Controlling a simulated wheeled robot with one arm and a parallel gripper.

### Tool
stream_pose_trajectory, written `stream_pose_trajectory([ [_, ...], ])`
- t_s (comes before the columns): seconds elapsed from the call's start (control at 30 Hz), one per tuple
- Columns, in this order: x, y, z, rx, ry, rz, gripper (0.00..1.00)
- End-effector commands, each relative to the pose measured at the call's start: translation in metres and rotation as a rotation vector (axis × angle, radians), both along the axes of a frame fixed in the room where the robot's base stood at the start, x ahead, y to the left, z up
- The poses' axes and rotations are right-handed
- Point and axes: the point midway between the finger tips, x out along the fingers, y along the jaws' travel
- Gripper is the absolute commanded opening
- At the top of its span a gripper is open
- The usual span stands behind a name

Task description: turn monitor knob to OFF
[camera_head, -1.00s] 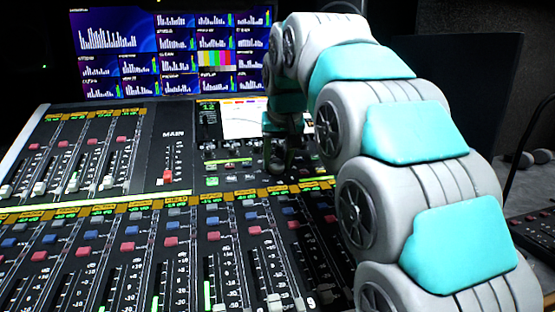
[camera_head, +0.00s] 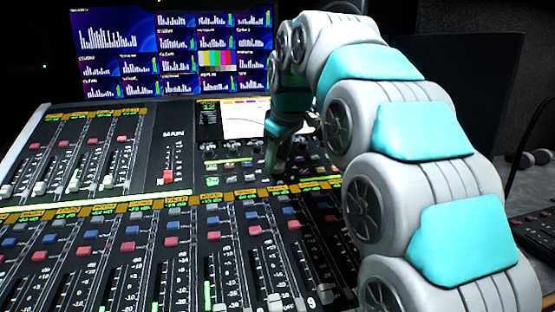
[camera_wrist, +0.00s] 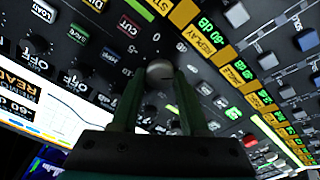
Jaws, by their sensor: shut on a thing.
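In the wrist view, a small round grey knob (camera_wrist: 160,72) sits on the dark console between the tips of my gripper (camera_wrist: 161,80). The two green fingers are shut on it from both sides. Small printed marks lie around the knob; I cannot read a MONITOR label or tell which way its pointer faces. In the head view, my gripper (camera_head: 274,165) reaches down to the console to the right of the MAIN fader, tilted. The gripped knob is hidden there.
Other dark knobs with OFF markings (camera_wrist: 68,50) and labelled buttons sit close by. The console (camera_head: 110,215) carries several rows of faders and red and blue buttons. A wide screen (camera_head: 165,55) stands behind it. A dark panel is at right.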

Motion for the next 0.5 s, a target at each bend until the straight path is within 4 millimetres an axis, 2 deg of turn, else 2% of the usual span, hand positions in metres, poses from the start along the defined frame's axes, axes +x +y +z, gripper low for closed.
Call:
stream_pose_trajectory([
  [0.5,-0.0005,0.0002,-0.0012,-0.015,-0.001,0.036,0.0],
])
